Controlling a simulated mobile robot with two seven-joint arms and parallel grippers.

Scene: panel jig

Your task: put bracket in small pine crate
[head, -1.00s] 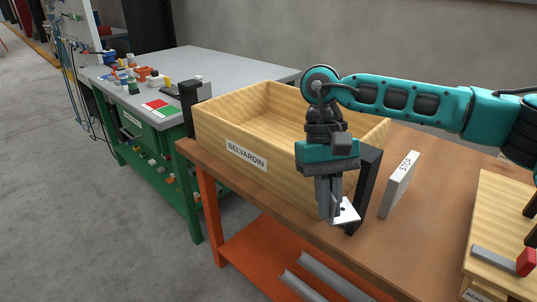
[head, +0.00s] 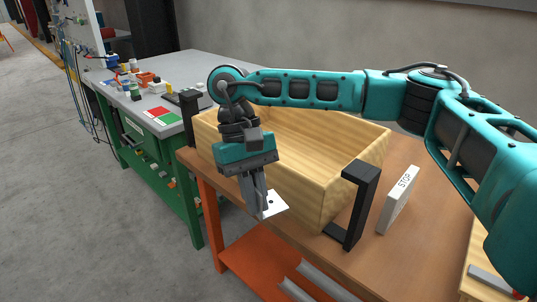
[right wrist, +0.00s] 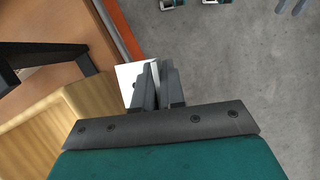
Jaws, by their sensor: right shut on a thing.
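The bracket (head: 273,204) is a white plate with a dark hole. My right gripper (head: 262,212) is shut on it and holds it in front of the near side of the pine crate (head: 345,172), outside its walls. In the right wrist view the bracket (right wrist: 130,78) sticks out to the left of the finger tips (right wrist: 157,75). The crate's inside that shows is bare; my right arm hides its left part and label. My left gripper is not in view.
Black posts (head: 360,190) stand at the crate's ends. A white STOP block (head: 399,199) stands on the brown bench (head: 420,225) to the right. A green-framed table (head: 190,62) with small parts is at the back left.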

